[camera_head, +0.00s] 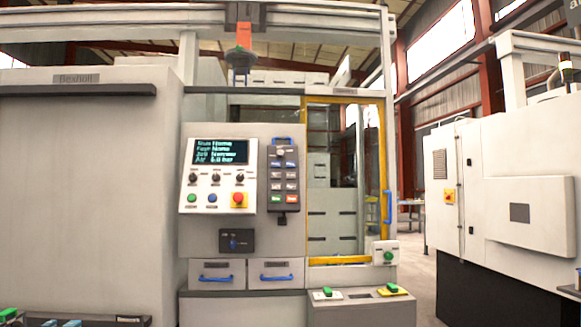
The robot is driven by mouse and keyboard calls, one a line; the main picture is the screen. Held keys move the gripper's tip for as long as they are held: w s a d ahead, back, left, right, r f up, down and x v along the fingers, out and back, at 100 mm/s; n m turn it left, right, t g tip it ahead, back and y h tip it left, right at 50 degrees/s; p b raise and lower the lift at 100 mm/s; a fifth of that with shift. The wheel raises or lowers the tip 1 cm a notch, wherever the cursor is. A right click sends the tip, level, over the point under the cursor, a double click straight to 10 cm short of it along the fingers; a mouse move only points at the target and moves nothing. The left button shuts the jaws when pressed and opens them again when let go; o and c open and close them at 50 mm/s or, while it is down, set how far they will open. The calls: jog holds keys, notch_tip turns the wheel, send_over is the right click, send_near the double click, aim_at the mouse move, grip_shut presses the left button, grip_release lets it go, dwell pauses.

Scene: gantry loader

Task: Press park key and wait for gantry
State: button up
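The control panel (219,220) stands upright on the machine front, with a lit screen (220,151), several knobs and coloured buttons. A dark pendant (283,173) with two columns of small keys hangs at its right side. The key labels are too small to read, so I cannot tell which one is the park key. The gantry beam (150,24) runs across the top. An orange and dark gantry head (240,56) hangs from it above the panel. My gripper is not in view.
A yellow-framed door (346,101) with a blue handle (388,207) is right of the panel. A small box with a green button (388,257) sits below it. A ledge (362,314) juts out in front. Another white machine (505,190) stands right, with a gap between.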

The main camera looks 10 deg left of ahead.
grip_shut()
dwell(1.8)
